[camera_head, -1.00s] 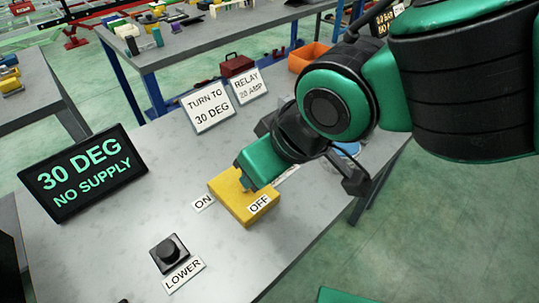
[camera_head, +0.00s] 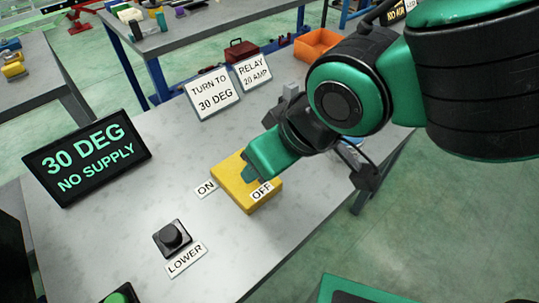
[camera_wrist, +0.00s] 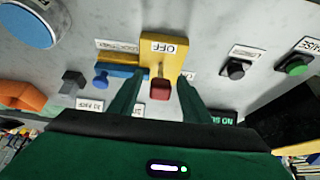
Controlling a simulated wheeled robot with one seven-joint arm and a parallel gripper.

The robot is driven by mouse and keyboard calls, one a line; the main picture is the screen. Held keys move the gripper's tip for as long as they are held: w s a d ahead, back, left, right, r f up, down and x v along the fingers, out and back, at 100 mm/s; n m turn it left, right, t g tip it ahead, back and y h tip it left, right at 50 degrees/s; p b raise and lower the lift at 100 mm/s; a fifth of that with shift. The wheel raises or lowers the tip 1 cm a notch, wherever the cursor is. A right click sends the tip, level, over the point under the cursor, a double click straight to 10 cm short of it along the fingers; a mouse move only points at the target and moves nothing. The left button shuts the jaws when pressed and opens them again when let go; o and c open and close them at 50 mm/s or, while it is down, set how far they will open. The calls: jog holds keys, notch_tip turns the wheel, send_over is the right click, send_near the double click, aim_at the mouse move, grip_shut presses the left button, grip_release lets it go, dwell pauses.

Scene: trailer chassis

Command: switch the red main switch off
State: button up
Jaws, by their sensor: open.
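The red main switch (camera_wrist: 160,88) is a small red lever on a yellow box (camera_wrist: 155,62), seen in the wrist view. The box carries an OFF label (camera_wrist: 170,47) on one side; in the head view an ON label (camera_head: 206,188) lies at its opposite side. My gripper (camera_wrist: 157,92) is open, with one finger on each side of the red lever; I cannot tell whether either finger touches it. In the head view my gripper (camera_head: 252,176) reaches over the yellow box (camera_head: 236,190) and hides the lever.
A screen (camera_head: 88,165) reads "30 DEG NO SUPPLY". A black LOWER button (camera_head: 172,237) and a green button (camera_head: 120,296) stand nearer on the grey bench. Signs (camera_head: 212,95) stand behind the box. In the wrist view a blue knob (camera_wrist: 101,82) sits close beside a finger.

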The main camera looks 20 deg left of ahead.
jog(key=shift+r, duration=0.1)
jog(key=v, duration=1)
jog(key=shift+d+r, duration=0.2)
jog(key=shift+r, duration=0.05)
jog(key=w+d+f+m+h, duration=0.1)
jog(key=w+d+f+m, duration=0.15)
jog(key=w+d, duration=0.45)
jog(key=w+d+f+m+h, duration=0.2)
jog(key=d+m, duration=0.2)
jog(key=d, duration=0.7)
jog(key=w+d+f+m+h, duration=0.1)
jog(key=w+d+f+m, duration=0.15)
jog(key=w+d, duration=0.45)
jog(key=s+d+f+m+g, duration=0.1)
jog(key=s+d+f+m, duration=0.1)
jog(key=d, duration=0.5)
jog(key=s+d+f+m+g, duration=0.1)
jog(key=s+d+f+m, duration=0.1)
jog(key=s+d+m, duration=0.2)
jog(key=s+d+f+m+h, duration=0.1)
jog(key=s+d+f+m, duration=0.1)
jog(key=s+d, duration=0.6)
jog(key=d+m, duration=0.1)
jog(key=d, duration=0.3)
jog(key=shift+f+m+g, duration=0.25)
jog(key=shift+m+g, duration=0.05)
jog(key=shift+g, duration=0.1)
